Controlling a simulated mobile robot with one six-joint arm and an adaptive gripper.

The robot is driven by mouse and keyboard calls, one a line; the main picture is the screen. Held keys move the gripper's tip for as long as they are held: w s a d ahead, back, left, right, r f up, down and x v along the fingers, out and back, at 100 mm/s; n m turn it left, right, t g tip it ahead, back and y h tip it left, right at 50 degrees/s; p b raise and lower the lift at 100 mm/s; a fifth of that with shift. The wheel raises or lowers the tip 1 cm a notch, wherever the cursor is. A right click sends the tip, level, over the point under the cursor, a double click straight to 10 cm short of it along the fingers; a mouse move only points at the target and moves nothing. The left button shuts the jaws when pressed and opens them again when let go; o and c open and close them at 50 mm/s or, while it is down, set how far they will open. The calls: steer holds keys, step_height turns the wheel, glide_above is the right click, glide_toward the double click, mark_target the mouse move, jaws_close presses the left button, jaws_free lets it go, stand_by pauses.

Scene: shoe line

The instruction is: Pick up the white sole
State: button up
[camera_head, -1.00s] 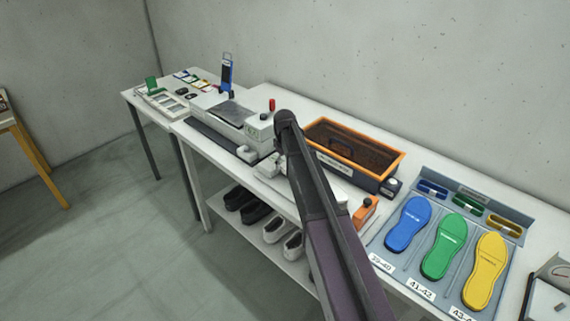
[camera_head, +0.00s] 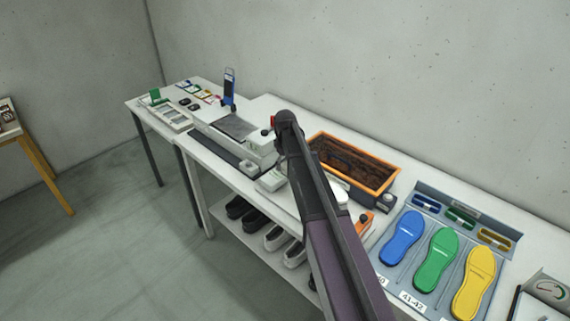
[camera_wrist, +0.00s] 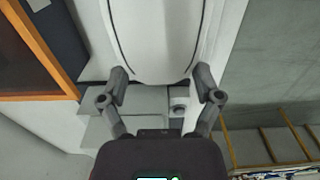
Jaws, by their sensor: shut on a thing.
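The white sole (camera_wrist: 158,40) fills the top middle of the wrist view, with a dark line along each side. My gripper (camera_wrist: 160,82) is closed across its near end, one finger at each side. The far end of the sole is cut off by the frame. In the head view, my arm hides the gripper and most of the sole; a white rounded part of the sole (camera_head: 342,193) shows just right of the arm. I cannot tell how far it is above the bench.
An orange-rimmed bin (camera_head: 397,182) stands behind my arm on the white bench. Blue (camera_head: 402,238), green (camera_head: 436,260) and yellow (camera_head: 474,284) soles lie on a rack at right. A grey-white machine (camera_head: 262,146) is left. Shoes (camera_head: 277,238) sit on the lower shelf.

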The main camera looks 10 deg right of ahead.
stand_by(0.8)
step_height(320, 180, up, 9)
steer(key=p, duration=0.9)
steer(key=shift+f, duration=0.1)
